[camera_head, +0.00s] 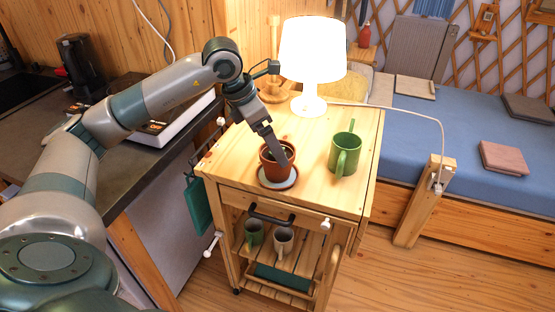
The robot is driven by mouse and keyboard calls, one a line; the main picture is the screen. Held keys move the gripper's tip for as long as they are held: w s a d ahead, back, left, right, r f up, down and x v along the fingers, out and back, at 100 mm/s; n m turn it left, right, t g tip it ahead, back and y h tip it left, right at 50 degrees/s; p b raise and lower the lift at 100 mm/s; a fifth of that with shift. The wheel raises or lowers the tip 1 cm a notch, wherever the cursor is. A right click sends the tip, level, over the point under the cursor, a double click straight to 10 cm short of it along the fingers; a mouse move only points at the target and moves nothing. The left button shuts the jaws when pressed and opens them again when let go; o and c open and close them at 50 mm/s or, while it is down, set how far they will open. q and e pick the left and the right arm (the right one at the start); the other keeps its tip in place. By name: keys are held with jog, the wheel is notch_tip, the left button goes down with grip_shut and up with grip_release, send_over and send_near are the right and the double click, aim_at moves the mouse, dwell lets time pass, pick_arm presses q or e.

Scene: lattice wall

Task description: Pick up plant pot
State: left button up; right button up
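A small terracotta plant pot (270,170) with dark soil stands upright on a pale saucer (279,183) with a reddish rim, near the front left of the wooden cart top (315,187). My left gripper (281,158) reaches down from the upper left, with its fingers at the pot's opening. The fingers overlap the pot's rim in the view. I cannot tell whether they are parted or touch the pot. My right gripper is not in view.
A green watering can or mug (345,152) stands right of the pot. A lit white lamp (312,60) and a wooden stand (273,90) are behind. A dark counter (75,170) lies left, and a blue bed (450,150) right. Mugs (283,241) sit on the lower shelf.

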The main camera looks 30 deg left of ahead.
pick_arm(q)
jog(key=shift+x, duration=1.8)
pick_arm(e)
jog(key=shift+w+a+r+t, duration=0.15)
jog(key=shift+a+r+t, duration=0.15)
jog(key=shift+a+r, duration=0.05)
pick_arm(q)
jog(key=shift+f+p, duration=0.1)
jog(key=shift+p, duration=0.25)
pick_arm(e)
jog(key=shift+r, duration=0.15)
pick_arm(q)
jog(key=shift+w+d+f, duration=0.15)
jog(key=shift+f, duration=0.05)
jog(key=shift+w+d+f+p, duration=0.1)
jog(key=shift+w+f+p, duration=0.05)
jog(key=shift+f+p, duration=0.25)
jog(key=p+x, duration=0.1)
jog(key=x, duration=0.2)
jog(key=shift+w+r, duration=0.1)
jog(key=shift+w+d+f, duration=0.1)
jog(key=shift+f, duration=0.2)
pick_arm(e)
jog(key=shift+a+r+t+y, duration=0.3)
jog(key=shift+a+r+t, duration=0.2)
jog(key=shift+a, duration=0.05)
pick_arm(q)
jog(key=shift+c, duration=0.2)
jog(key=c, duration=1.3)
